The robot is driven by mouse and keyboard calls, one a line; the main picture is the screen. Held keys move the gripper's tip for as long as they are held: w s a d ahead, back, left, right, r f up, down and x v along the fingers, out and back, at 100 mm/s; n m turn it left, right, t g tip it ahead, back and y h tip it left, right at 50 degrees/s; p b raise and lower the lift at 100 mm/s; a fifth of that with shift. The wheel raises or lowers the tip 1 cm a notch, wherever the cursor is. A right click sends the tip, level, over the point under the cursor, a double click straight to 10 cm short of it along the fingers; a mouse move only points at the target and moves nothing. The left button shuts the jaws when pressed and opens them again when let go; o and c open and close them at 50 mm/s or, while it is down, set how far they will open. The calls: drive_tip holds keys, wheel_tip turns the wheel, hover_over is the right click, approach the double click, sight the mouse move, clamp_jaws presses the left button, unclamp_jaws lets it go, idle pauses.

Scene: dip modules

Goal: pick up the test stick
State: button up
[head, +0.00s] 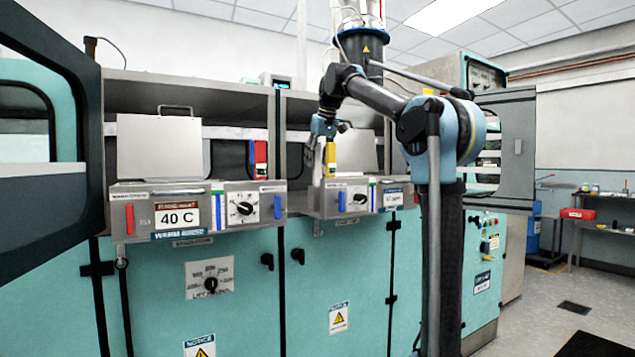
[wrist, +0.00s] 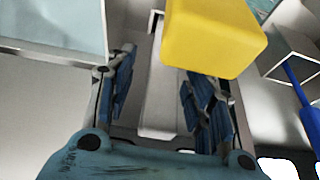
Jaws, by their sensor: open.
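My gripper (head: 325,128) is over the right-hand module, with its fingers pointing down. In the wrist view its two blue-padded fingers (wrist: 160,88) are apart. A pale, narrow upright strip (wrist: 162,105) shows between them; I cannot tell whether it is the test stick or part of the module. A yellow block (wrist: 215,40) is just past the fingertips, and it shows below my gripper in the head view (head: 330,158). No contact with the fingers can be made out. No other thing is clearly a test stick.
The left module (head: 165,222) has a "40 C" label, a raised lid (head: 160,146) and a red upright piece (head: 259,168). The right module (head: 365,212) has a dial. A blue bar (wrist: 302,105) stands right of the fingers. An open cabinet door (head: 40,185) is at left.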

drive_tip(key=shift+w+a+f, duration=0.15)
drive_tip(key=shift+f, duration=0.35)
clamp_jaws()
